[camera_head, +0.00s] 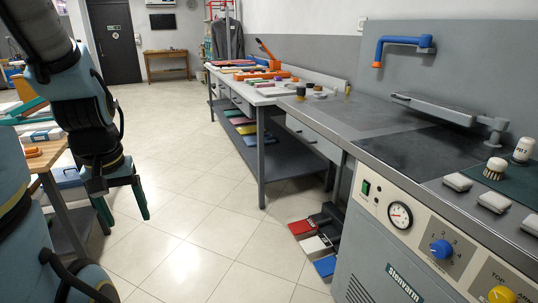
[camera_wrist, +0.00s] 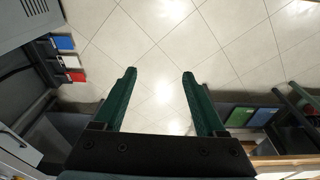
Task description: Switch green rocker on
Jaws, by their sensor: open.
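The green rocker (camera_head: 366,188) is a small switch in a dark frame on the cream front panel (camera_head: 380,203) of the grey machine, at the panel's left end, left of a round gauge. Which way it is tilted is too small to tell. My gripper (camera_head: 127,221) hangs at the left of the head view, fingers down, over open floor and far to the left of the rocker. In the wrist view my gripper (camera_wrist: 160,73) shows two green fingers apart with only floor tiles between them. The rocker does not show in the wrist view.
The panel also has a gauge (camera_head: 400,215), a blue knob (camera_head: 441,249) and a yellow knob (camera_head: 502,295). Red, white and blue pedals (camera_head: 314,246) stand on the floor by the machine. A long workbench (camera_head: 262,98) is behind.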

